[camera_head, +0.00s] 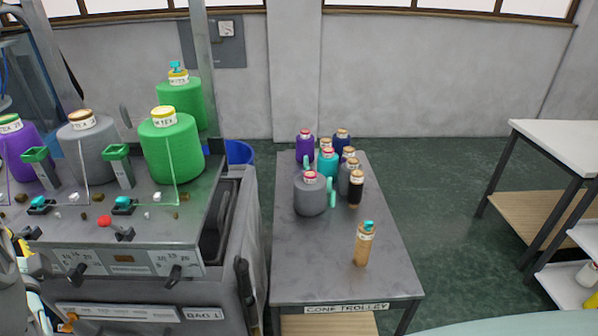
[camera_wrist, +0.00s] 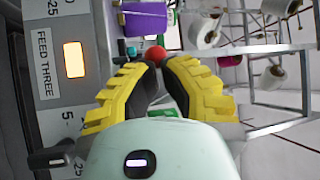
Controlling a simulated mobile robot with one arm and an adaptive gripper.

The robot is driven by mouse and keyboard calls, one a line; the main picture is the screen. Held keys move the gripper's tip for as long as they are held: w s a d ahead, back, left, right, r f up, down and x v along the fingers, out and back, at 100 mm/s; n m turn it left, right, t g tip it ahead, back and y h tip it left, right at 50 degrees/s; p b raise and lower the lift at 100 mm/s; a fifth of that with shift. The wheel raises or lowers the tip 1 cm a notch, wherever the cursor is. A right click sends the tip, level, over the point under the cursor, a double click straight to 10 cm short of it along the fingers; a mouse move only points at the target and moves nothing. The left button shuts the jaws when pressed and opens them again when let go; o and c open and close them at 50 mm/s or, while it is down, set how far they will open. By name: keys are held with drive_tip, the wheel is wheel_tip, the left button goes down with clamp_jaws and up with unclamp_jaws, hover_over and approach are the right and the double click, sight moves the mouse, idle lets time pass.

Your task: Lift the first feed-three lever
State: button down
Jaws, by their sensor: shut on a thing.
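In the wrist view my gripper (camera_wrist: 160,66) has its yellow-backed fingers closed together, with dark pads at the tips. It is shut at the feed-three station, on what I take to be the lever; the gripped part is hidden between the fingers. The FEED THREE label (camera_wrist: 45,65) and a lit orange window (camera_wrist: 74,59) are on the panel to the left of the fingers. A red ball knob (camera_wrist: 154,53) shows right at the fingertips. A black lever (camera_wrist: 50,158) sticks out at the lower left, clear of the fingers.
In the head view, a neighbouring panel has black levers (camera_head: 172,275) and a red knob (camera_head: 103,221). Green cones (camera_head: 172,150) stand on the machine bed. Green floor lies to the right.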

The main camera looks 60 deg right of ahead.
drive_tip(key=shift+r, duration=0.2)
drive_tip(key=shift+w+d+r+m+g, duration=0.15)
drive_tip(key=shift+d+r+m+g, duration=0.1)
drive_tip(key=shift+m+g, duration=0.4)
drive_tip(key=shift+w+d+r+m+g, duration=0.1)
drive_tip(key=shift+d+r+m+g, duration=0.15)
drive_tip(key=shift+m+g, duration=0.4)
drive_tip(key=shift+w+d+r+g+y, duration=0.15)
drive_tip(key=shift+d+r+g+y, duration=0.1)
drive_tip(key=shift+g+y, duration=0.25)
drive_tip(key=shift+w+d+r, duration=0.4)
drive_tip(key=shift+d+r, duration=0.05)
idle(0.8)
